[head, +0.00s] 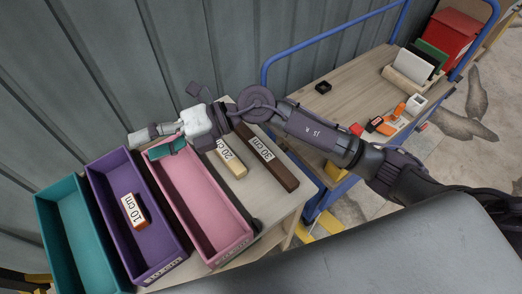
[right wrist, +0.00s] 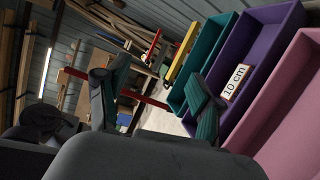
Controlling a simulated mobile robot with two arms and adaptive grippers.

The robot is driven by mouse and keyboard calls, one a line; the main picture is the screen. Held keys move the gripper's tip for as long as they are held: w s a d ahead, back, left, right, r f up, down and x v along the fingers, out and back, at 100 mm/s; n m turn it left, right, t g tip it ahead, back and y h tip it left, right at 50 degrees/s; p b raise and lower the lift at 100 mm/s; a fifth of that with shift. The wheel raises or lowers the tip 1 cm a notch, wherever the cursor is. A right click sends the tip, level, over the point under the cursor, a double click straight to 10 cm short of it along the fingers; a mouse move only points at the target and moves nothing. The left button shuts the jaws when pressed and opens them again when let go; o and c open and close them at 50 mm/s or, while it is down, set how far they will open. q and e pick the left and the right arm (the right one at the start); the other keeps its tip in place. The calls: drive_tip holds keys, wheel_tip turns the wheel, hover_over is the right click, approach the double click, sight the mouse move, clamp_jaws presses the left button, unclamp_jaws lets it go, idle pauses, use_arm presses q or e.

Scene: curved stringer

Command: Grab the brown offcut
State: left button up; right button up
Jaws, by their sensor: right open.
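A long dark brown offcut (head: 266,158) labelled 30 cm lies on the wooden table, right of a pale offcut (head: 230,159) labelled 20 cm. A short reddish-brown offcut (head: 135,213) labelled 10 cm lies in the purple bin (head: 108,173); it also shows in the right wrist view (right wrist: 236,80). My right gripper (head: 154,143) is open over the far end of the pink bin (head: 199,193), left of the long brown offcut. Nothing shows between its fingers in the right wrist view (right wrist: 155,100). My right arm passes over the far end of the long brown offcut. My left gripper is out of view.
A teal bin (head: 67,240) stands left of the purple one. A blue-railed cart (head: 331,108) stands at the right with several small items and a red box (head: 450,40). A grey corrugated wall (head: 150,60) runs close behind the table.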

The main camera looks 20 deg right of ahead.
drive_tip(key=w+d+f+n+h, duration=0.2)
drive_tip(key=d+f+h, duration=0.2)
drive_tip(key=f+h, duration=0.15)
drive_tip(key=m+h, duration=0.1)
drive_tip(key=h, duration=1)
hover_over(261, 149)
wheel_tip(261, 149, down, 5)
drive_tip(key=shift+t, duration=0.3)
drive_tip(key=f+b, duration=0.1)
drive_tip(key=f, duration=0.1)
drive_tip(key=f+b, duration=0.2)
drive_tip(key=f, duration=0.1)
drive_tip(key=f+b, duration=0.2)
drive_tip(key=f, duration=0.1)
drive_tip(key=shift+w+a, duration=0.2)
drive_tip(key=shift+a, duration=0.05)
drive_tip(key=f+b, duration=0.2)
drive_tip(key=f, duration=0.1)
drive_tip(key=f+b, duration=0.1)
drive_tip(key=f, duration=0.1)
drive_tip(key=shift+s+d+f, duration=0.15)
drive_tip(key=shift+d, duration=0.2)
clamp_jaws()
